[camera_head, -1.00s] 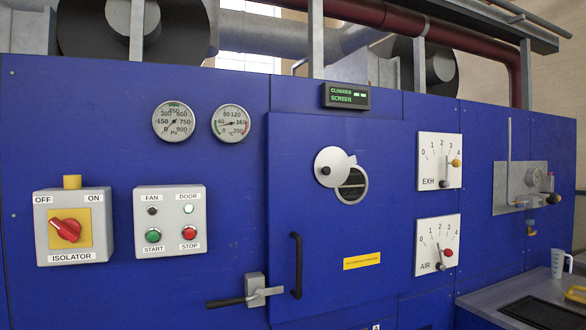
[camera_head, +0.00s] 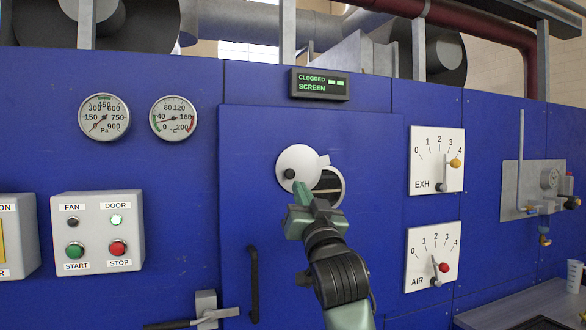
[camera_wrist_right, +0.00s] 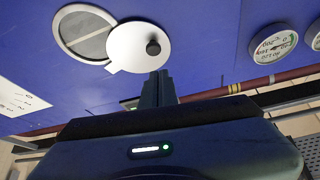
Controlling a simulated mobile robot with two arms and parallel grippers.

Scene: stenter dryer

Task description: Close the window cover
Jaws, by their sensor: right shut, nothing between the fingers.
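The window cover (camera_head: 300,157) is a white round disc with a small tab and a black knob (camera_head: 290,174) on the blue door. It sits up and left of the round window (camera_head: 329,191) and overlaps part of it, leaving the rest of the opening bare. My right gripper (camera_head: 304,192) is shut and empty, its fingertips close below the knob; contact cannot be told in the head view. In the right wrist view, the gripper fingers (camera_wrist_right: 158,82) point at the cover (camera_wrist_right: 130,45), with the knob (camera_wrist_right: 153,48) beyond their tips, apparently apart. My left gripper is not in view.
A black door handle (camera_head: 253,285) and a grey latch (camera_head: 207,312) are left of my right arm. Dial plates EXH (camera_head: 426,147) and AIR (camera_head: 417,246) are to the right. A lit "CLOGGED SCREEN" display (camera_head: 320,84) is above. The blue panel around the cover is clear.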

